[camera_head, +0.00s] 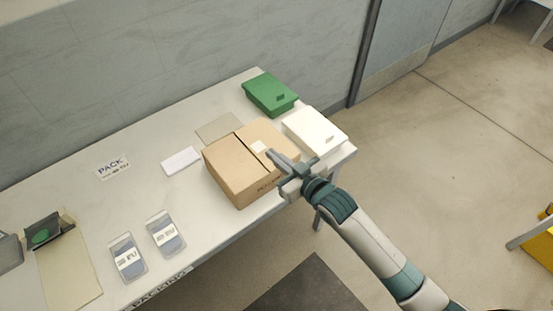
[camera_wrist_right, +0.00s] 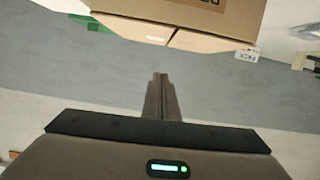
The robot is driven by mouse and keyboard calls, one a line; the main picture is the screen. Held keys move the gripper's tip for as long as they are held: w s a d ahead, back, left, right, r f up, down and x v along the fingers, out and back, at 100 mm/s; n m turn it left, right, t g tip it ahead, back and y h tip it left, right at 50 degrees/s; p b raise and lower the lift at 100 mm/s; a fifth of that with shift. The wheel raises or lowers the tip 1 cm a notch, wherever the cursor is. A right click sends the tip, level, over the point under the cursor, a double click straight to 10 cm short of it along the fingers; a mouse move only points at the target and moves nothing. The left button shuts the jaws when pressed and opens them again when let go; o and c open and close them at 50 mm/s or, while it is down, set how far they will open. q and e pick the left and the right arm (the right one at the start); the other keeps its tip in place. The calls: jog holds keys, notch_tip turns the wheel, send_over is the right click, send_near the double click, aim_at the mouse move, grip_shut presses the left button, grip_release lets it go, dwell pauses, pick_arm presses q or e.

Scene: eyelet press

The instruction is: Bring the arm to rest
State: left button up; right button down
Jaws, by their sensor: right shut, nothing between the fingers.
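My right gripper (camera_head: 281,161) is shut and empty. In the head view it hangs over the right part of the cardboard box (camera_head: 232,170), with the arm coming in from the lower right. In the right wrist view its closed fingers (camera_wrist_right: 161,98) point at the grey wall, and the box (camera_wrist_right: 180,18) shows at the top. I cannot tell whether the gripper touches the box. My left gripper is not in view.
A green bin (camera_head: 270,92) and a white bin (camera_head: 315,131) stand near the box at the table's right end.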

jog(key=shift+s+d, duration=0.2)
jog(key=shift+d, duration=0.05)
jog(key=shift+r, duration=0.1)
dwell(0.4)
